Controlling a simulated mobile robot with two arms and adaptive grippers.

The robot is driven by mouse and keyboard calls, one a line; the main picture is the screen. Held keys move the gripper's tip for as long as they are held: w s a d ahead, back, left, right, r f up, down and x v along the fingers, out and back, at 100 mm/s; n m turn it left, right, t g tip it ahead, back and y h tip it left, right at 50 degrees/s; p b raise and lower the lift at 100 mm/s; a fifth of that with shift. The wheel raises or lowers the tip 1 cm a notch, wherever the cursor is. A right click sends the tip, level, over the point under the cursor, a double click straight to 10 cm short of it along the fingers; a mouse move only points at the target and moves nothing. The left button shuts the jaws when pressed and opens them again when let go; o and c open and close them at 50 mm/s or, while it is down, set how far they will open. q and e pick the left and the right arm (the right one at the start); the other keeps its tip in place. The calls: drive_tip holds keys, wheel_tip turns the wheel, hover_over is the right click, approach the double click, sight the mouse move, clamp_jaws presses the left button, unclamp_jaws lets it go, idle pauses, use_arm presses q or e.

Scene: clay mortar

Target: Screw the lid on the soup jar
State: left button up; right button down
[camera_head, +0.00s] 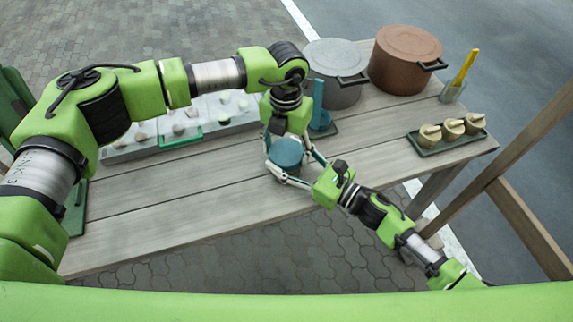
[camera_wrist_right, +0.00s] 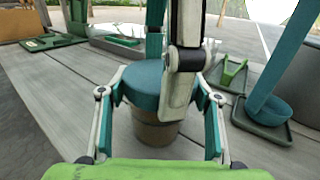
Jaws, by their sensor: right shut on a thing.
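The soup jar (camera_wrist_right: 155,130) stands upright on the table, with a brownish body. The round teal lid (camera_head: 286,152) sits level at its top; it also shows in the right wrist view (camera_wrist_right: 140,82). I cannot tell whether its thread is engaged. My right gripper (camera_wrist_right: 160,128) is shut on the jar, a finger on either side of the body below the lid. My left gripper (camera_head: 287,138) points down from above, with one finger in front of the lid and one behind it. Whether its fingers press on the lid is not clear.
A teal ladle (camera_head: 318,105) stands on a small tray just behind the jar. A grey pot (camera_head: 336,72) and a brown pot (camera_head: 404,60) stand at the back. A green tray (camera_head: 447,142) of small pots is at the right. The table's front is clear.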

use_arm(q)
drive_tip(key=shift+o, duration=0.8)
drive_tip(key=shift+r, duration=0.1)
drive_tip(key=shift+r, duration=2.15)
drive_tip(key=shift+c, duration=1.3)
wheel_tip(320, 180, up, 2)
drive_tip(key=shift+d+r+n, duration=0.1)
drive_tip(key=shift+d+n, duration=0.05)
drive_tip(key=shift+n, duration=0.95)
drive_tip(key=shift+r+n, duration=0.65)
drive_tip(key=shift+n, duration=0.25)
